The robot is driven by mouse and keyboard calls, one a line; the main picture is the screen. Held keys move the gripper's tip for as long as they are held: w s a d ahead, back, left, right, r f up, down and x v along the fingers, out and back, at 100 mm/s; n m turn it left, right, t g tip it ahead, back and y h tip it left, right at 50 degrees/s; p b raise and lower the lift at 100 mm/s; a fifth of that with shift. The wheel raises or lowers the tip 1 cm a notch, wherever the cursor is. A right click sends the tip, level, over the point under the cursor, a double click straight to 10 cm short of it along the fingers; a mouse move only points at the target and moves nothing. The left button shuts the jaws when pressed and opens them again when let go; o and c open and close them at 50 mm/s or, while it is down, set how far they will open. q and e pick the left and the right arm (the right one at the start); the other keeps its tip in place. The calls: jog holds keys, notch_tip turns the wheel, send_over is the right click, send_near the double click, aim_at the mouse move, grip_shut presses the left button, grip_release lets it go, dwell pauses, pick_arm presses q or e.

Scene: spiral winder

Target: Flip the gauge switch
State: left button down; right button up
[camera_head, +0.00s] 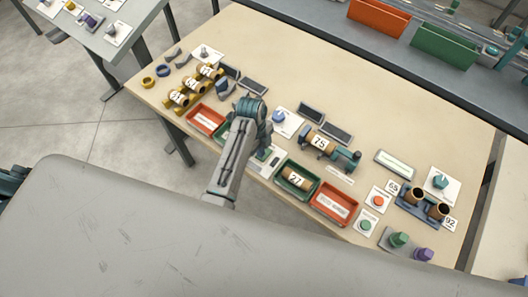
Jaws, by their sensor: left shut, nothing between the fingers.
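My left gripper (264,146) reaches over the near side of the bench, its wrist bent down. It is shut, with nothing seen between its fingers. A pale unit with a dark slot (265,158) lies right below it, between the green trays, and is partly hidden by my arm. I cannot tell for sure whether this unit carries the gauge switch, or whether the fingers touch it. A blue knob on a white plate (279,117) stands just beyond the gripper to the right. My right gripper is not in view.
The wooden bench (330,80) is clear at its back. Red trays (333,203) and a green tray with a roll marked 27 (296,180) line the near edge. A roll marked 75 (320,142) sits in a holder. Red (378,201) and green (365,226) buttons stand to the right.

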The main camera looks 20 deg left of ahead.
pick_arm(q)
jog(key=shift+f, duration=0.6)
jog(key=shift+r+p, duration=0.65)
jog(key=shift+r, duration=2.9)
